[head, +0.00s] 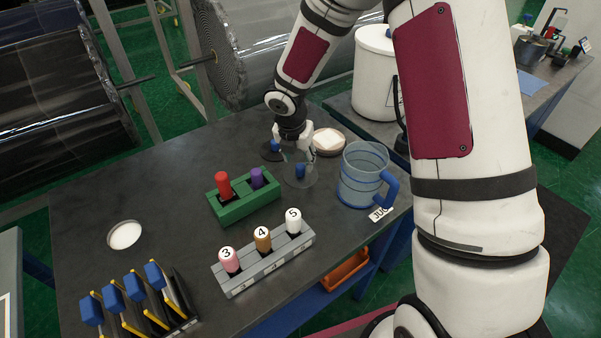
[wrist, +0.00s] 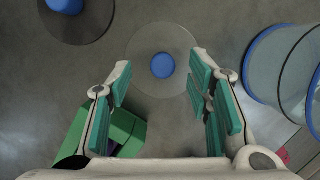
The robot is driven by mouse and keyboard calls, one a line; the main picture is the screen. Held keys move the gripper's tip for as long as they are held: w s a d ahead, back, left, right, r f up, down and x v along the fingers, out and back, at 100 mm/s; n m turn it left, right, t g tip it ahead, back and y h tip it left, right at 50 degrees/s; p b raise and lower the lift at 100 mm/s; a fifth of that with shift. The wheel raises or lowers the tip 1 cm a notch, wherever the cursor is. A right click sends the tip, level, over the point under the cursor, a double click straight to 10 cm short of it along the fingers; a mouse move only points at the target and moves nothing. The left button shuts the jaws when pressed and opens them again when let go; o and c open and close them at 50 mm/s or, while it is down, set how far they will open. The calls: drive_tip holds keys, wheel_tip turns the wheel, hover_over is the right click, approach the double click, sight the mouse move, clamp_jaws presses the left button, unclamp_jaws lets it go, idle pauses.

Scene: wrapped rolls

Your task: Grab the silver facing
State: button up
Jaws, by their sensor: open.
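The silver facing appears to be the lighter grey, glassy-looking disc (wrist: 142,45) with a blue knob (wrist: 163,65) at its centre. It lies flat on the dark table, and it also shows in the head view (head: 297,182) below my gripper. My gripper (wrist: 162,82) is open and empty, pointing down above it. In the wrist view the knob lies between the green-padded fingers, slightly beyond their tips. A second, darker disc (wrist: 88,28) with a blue knob lies at the upper left of the wrist view. It is partly behind my gripper in the head view.
A blue-banded clear jug (head: 362,172) stands right of the facing. A green block (head: 245,202) with red and purple pegs is at left. A grey numbered holder (head: 262,264), a white disc (head: 125,235) and a round dish (head: 328,143) are also on the table. The left middle is clear.

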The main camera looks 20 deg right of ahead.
sight(300, 166)
drive_tip(key=shift+s+x, duration=0.1)
drive_tip(key=shift+x, duration=0.9)
drive_tip(key=shift+s+x, duration=0.15)
drive_tip(key=shift+x, duration=0.85)
drive_tip(key=shift+c, duration=0.5)
clamp_jaws()
